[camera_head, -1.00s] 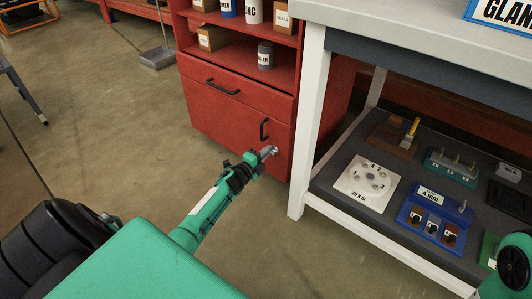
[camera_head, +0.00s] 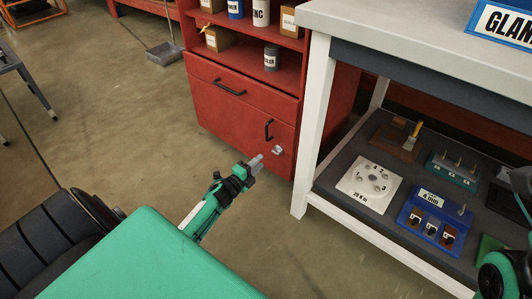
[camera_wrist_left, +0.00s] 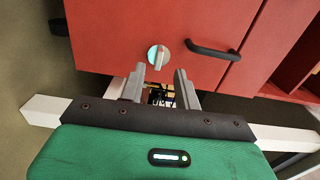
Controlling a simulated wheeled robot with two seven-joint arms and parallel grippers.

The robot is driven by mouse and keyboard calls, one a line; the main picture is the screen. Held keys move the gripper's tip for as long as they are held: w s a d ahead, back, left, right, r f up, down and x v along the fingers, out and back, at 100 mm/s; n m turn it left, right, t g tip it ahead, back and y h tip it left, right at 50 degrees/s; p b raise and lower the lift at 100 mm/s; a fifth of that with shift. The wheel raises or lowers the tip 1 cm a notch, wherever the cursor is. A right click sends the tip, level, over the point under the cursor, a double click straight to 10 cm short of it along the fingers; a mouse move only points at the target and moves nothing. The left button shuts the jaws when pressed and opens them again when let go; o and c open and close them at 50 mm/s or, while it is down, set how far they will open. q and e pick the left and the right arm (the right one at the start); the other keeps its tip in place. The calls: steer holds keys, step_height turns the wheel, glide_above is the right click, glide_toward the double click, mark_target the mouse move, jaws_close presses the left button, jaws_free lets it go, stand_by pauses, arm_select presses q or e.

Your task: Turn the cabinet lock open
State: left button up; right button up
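The cabinet lock (camera_head: 277,150) is a small silver knob low on the red cabinet's lower door (camera_head: 225,118), below its black handle (camera_head: 268,130). In the left wrist view the lock (camera_wrist_left: 159,55) is a round pale disc with a grey grip bar and a teal part showing on its left. My left gripper (camera_head: 257,160) is in front of the lock, apart from it. In the left wrist view its two fingers (camera_wrist_left: 160,83) are spread with nothing held between them, just below the lock. My right gripper is not visible; only part of that arm shows at the right edge.
A white-legged bench (camera_head: 312,125) stands right of the cabinet. Its dark lower shelf (camera_head: 335,178) holds a white dial plate (camera_head: 368,187), a blue block (camera_head: 433,218) and other fixtures. The floor left of the cabinet is clear near it.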

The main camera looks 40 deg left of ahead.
arm_select(q)
steer(key=s+p, duration=0.1)
steer(key=s, duration=0.5)
steer(key=shift+a+p, duration=0.25)
steer(key=shift+p, duration=0.05)
